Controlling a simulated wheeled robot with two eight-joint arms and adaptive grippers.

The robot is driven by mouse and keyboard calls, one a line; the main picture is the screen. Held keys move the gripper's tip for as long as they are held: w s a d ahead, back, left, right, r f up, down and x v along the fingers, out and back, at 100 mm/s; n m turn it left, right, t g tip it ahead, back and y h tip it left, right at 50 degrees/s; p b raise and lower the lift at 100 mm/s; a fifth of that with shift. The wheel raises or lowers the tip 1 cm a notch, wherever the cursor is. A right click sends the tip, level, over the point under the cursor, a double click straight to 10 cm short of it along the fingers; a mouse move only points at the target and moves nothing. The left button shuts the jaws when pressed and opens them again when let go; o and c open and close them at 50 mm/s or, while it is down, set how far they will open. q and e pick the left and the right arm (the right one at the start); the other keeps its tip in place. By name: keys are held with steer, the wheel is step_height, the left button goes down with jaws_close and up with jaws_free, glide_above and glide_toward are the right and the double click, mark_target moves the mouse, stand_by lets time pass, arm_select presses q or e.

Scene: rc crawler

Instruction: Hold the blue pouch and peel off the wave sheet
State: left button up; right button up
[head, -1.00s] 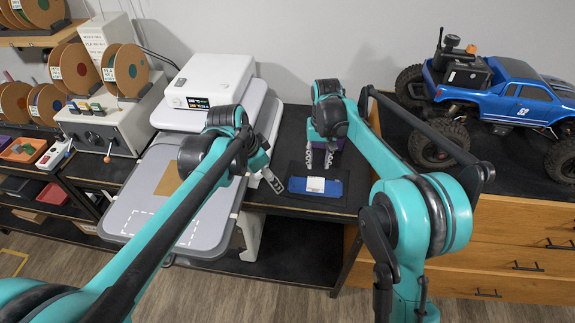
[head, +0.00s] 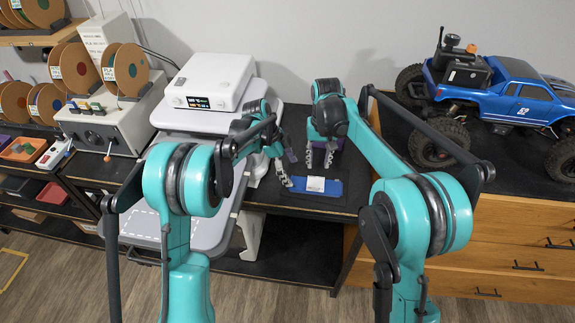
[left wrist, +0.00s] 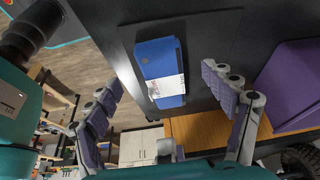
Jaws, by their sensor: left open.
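The blue pouch (head: 328,190) lies flat on the black table in the head view, with a white printed sheet (head: 316,184) across its middle. In the left wrist view the blue pouch (left wrist: 153,52) and the white sheet (left wrist: 166,88) show between my spread fingers. My left gripper (head: 289,168) is open and empty at the pouch's left end, apart from the sheet. My right gripper (head: 319,162) points down behind the pouch, its fingers apart and nothing seen held. Whether the sheet carries a wave pattern is too small to tell.
A purple box (left wrist: 292,85) stands beside the pouch, partly hidden behind my right gripper in the head view. A white machine (head: 212,82) with a grey bed stands to the left. A blue RC crawler (head: 510,95) stands on the drawer cabinet at right.

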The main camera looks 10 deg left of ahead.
mark_target(297, 182)
arm_select(q)
steer(key=shift+x, duration=2.65)
